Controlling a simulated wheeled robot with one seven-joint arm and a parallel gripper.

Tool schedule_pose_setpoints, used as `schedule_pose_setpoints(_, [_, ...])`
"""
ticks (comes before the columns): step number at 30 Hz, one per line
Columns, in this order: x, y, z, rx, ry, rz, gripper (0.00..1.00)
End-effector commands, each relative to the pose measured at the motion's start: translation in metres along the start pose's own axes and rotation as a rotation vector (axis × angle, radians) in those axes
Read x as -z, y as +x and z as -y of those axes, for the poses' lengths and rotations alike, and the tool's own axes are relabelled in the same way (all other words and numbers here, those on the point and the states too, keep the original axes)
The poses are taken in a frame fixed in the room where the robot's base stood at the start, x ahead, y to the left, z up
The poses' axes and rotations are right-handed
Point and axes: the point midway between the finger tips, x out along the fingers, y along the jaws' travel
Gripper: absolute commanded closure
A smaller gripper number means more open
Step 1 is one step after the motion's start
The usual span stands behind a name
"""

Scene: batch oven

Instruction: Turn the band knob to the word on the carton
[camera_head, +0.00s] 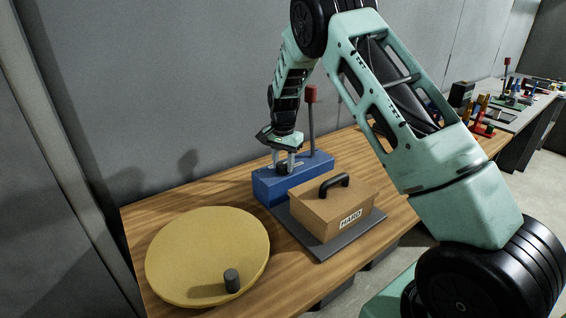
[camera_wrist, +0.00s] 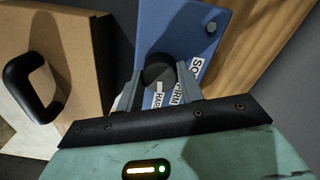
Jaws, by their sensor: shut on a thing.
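The carton (camera_head: 315,212) is a tan box with a black handle, and its front label (camera_head: 350,218) reads HARD. It also shows in the wrist view (camera_wrist: 75,60), at the left. A blue box (camera_head: 270,187) stands behind it, with the dark round band knob (camera_wrist: 158,68) on top. My gripper (camera_head: 284,166) reaches down onto the blue box and is shut on the knob, one finger on each side. In the wrist view, partly hidden white labels beside the knob read HARD (camera_wrist: 158,98), FIRM (camera_wrist: 177,95) and SO... (camera_wrist: 196,67). I cannot tell which word the knob points at.
The carton sits on a dark grey plate (camera_head: 322,253). A red-topped post (camera_head: 311,94) rises by the blue box. A large yellow disc (camera_head: 205,250) with a dark peg (camera_head: 232,281) lies at the table's left. A wall runs behind; another cluttered bench stands far right.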

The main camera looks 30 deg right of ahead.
Motion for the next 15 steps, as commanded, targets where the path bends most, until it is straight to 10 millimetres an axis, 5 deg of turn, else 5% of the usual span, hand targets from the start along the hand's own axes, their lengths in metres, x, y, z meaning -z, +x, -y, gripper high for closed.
schedule_pose_setpoints(9, [0.0017, -0.0021, 0.0011, 0.005, 0.003, -0.005, 0.86])
schedule_pose_setpoints(10, [0.0017, -0.0021, 0.0011, 0.005, 0.003, -0.005, 0.58])
schedule_pose_setpoints(12, [0.0016, -0.0019, 0.001, 0.004, 0.003, -0.004, 0.41])
schedule_pose_setpoints(15, [0.0012, -0.0014, 0.0006, 0.003, 0.002, -0.003, 0.41])
